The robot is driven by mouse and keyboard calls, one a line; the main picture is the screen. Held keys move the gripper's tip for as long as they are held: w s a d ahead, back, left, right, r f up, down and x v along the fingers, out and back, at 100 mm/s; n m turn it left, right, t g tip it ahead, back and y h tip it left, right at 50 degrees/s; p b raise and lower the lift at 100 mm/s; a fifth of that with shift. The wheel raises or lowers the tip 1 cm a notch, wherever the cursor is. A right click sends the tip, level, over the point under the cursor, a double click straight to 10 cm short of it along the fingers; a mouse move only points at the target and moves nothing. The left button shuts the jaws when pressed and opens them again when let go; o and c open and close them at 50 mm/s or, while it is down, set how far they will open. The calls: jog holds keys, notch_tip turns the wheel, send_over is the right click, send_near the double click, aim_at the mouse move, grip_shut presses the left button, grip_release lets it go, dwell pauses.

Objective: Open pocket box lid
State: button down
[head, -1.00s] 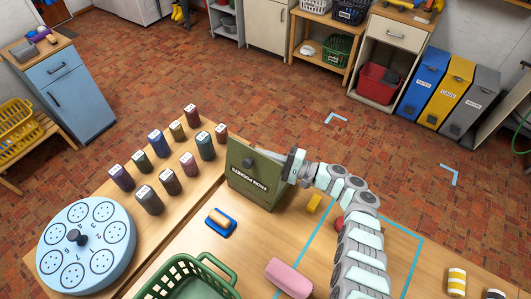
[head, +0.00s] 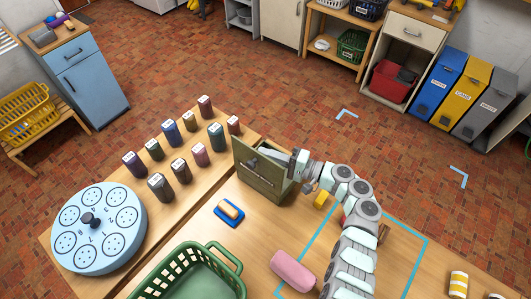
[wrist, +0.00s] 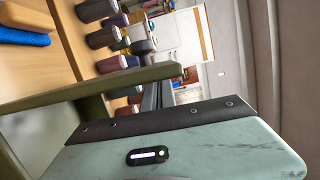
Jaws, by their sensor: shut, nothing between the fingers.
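The pocket box is an olive-green box (head: 281,192) near the back edge of the table in the head view. Its lid (head: 243,154), an olive panel with a dark knob, stands raised and tilted on the side facing the camera. My gripper (head: 276,155) is shut and empty. It reaches in from the right behind the raised lid, and its fingertips are partly hidden there. In the wrist view, an olive bar, apparently the lid's edge (wrist: 120,84), crosses close to my fingers (wrist: 160,94). I cannot tell whether they touch.
Several dark labelled jars (head: 180,170) and a round blue dial (head: 98,225) stand to the left. A yellow piece (head: 322,200) is right of the box.

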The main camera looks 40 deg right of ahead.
jog(key=s+d+b, duration=0.5)
jog(key=s+d, duration=0.3)
jog(key=shift+d+f, duration=0.15)
jog(key=shift+s, duration=0.1)
